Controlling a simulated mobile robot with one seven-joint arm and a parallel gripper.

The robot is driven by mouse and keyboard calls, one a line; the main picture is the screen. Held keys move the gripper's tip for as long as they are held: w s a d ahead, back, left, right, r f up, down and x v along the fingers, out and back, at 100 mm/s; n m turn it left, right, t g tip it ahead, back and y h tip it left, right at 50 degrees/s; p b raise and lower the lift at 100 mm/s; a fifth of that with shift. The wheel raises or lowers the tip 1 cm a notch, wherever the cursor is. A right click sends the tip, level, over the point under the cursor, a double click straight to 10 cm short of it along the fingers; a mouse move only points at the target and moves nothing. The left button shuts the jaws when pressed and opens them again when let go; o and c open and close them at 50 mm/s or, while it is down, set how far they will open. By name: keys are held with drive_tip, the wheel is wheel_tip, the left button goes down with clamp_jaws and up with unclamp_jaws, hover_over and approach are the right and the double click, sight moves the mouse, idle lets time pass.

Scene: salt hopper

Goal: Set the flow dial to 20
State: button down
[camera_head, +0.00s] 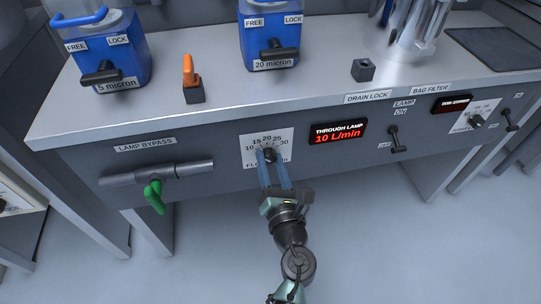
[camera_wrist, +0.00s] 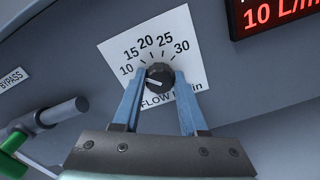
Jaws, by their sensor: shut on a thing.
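The flow dial is a small black ribbed knob (camera_wrist: 159,77) on a white scale plate (camera_wrist: 170,43) marked 10, 15, 20, 25 and 30. It also shows partly between my fingers in the head view (camera_head: 268,154). Its white pointer line points left, towards the 10. My gripper (camera_wrist: 159,80) has its two blue fingers on either side of the knob and is shut on it. The fingers cover part of the "FLOW" label. The red display (camera_head: 338,132) above right reads "THROUGH LAMP 10 L/min".
Left of the dial is the lamp bypass pipe (camera_head: 118,176) with a green lever (camera_head: 154,197) hanging down. To the right are the lamp switch (camera_head: 397,141) and another small dial (camera_head: 476,121). An orange-handled switch (camera_head: 189,72) and blue canisters stand on the bench above.

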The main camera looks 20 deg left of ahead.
drive_tip(key=m+p, duration=0.4)
drive_tip(key=m, duration=0.1)
drive_tip(key=shift+r, duration=0.15)
drive_tip(key=shift+d+f+m+p, duration=0.1)
drive_tip(key=shift+f+m+p, duration=0.1)
drive_tip(key=shift+m+p, duration=1.55)
drive_tip(key=shift+m+b, duration=0.35)
drive_tip(key=shift+m, duration=0.1)
drive_tip(key=shift+c, duration=2.2)
unclamp_jaws()
drive_tip(key=p+v, duration=0.3)
drive_tip(key=v, duration=1)
drive_tip(key=shift+w, duration=0.1)
